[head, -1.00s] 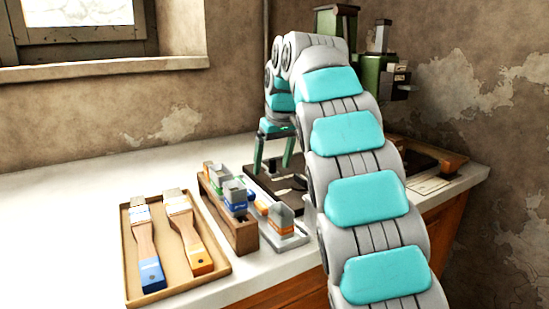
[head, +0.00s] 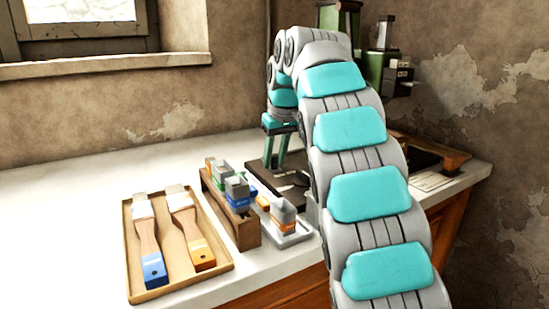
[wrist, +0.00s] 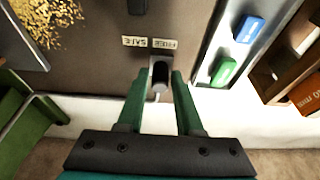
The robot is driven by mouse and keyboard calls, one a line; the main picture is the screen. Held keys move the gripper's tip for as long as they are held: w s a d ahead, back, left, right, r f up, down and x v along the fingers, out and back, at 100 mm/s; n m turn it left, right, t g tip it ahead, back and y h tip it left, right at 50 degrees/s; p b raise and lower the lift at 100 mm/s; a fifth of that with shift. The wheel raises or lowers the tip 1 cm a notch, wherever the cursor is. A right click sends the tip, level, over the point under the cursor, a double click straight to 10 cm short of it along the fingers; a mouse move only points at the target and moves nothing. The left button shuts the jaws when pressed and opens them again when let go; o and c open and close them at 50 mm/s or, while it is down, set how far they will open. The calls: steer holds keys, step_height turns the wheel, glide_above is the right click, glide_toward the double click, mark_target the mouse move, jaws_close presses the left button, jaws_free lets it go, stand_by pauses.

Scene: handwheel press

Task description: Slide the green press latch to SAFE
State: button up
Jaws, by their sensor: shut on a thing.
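The latch of the green press shows in the wrist view as a small dark knob (wrist: 160,72) in a dark plate, under the right-hand label, FREE (wrist: 164,44). The SAFE label (wrist: 135,41) is just to its left. My gripper (wrist: 161,78) has its two green fingers shut on the knob, one on each side. In the head view my gripper (head: 277,150) reaches down at the dark press base (head: 262,168). The green press (head: 340,18) stands behind my arm and is largely hidden; the latch cannot be made out there.
A wooden rack (head: 245,235) of several stamps and a grey tray (head: 300,238) stand close in front of the press base. A tray (head: 134,270) with two brushes lies at the left. In the wrist view a container of golden bits (wrist: 48,18) is at upper left. The bench's back left is clear.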

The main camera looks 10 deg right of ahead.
steer(key=shift+d, duration=0.15)
steer(key=shift+w+d, duration=0.25)
steer(key=shift+d, duration=0.4)
steer(key=shift+w+d, duration=0.2)
steer(key=shift+d, duration=0.4)
steer(key=o, duration=1.5)
